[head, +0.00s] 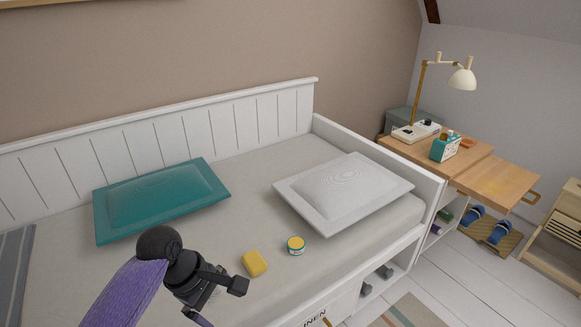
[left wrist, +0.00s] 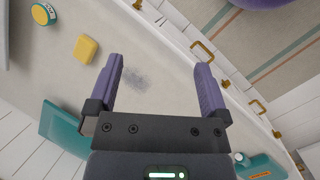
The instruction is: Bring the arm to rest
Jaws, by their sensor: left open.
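My left gripper (head: 222,305) is open and empty, held over the front part of the daybed (head: 245,160) at the lower left of the head view. In the left wrist view my left gripper (left wrist: 160,70) shows its two purple fingers spread, with only pale bed surface and a grey smudge-like shadow between them. A yellow block (head: 254,263) lies on the bed just right of the gripper, apart from it; it also shows in the left wrist view (left wrist: 86,48). My right gripper is not in view.
A small yellow jar (head: 296,246) stands right of the block. A teal pillow (head: 160,198) and a white pillow (head: 345,190) lie farther back. A wooden desk (head: 480,165) with a lamp (head: 461,78) and a teal box (head: 444,147) stands at the right. Brass drawer handles (left wrist: 203,50) line the bed's front.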

